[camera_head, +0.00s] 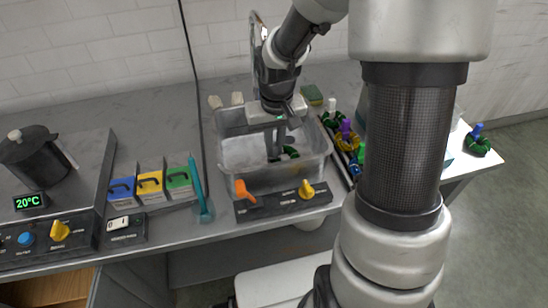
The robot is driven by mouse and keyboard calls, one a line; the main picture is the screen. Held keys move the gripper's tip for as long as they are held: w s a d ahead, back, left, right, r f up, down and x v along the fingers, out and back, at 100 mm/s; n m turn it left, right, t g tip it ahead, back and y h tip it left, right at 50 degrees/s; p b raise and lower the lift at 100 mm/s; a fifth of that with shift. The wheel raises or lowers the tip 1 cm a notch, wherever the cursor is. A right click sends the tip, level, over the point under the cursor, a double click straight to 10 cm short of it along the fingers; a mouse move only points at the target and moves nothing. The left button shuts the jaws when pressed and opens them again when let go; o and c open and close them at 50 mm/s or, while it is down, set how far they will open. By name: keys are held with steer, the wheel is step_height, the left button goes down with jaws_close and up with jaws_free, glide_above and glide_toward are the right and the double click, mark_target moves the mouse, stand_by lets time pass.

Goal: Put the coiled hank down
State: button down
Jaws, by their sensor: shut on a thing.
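My gripper (275,152) points down inside a clear, open-topped tub (228,172) in the middle of the bench. It is shut on a dark green coiled hank (291,152), which shows just to the right of the fingertips. The fingers and the tub wall partly hide the hank. I cannot tell whether the hank touches the tub's floor.
Orange (243,190) and yellow (306,189) knobs sit on a dark panel before the tub. A black pot (35,158) stands at left.

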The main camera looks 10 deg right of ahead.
mark_target(274, 156)
steer(key=shift+f+b, duration=0.4)
steer(key=shift+f, duration=1.8)
steer(key=shift+f, duration=0.15)
steer(key=c, duration=1.8)
jaws_free()
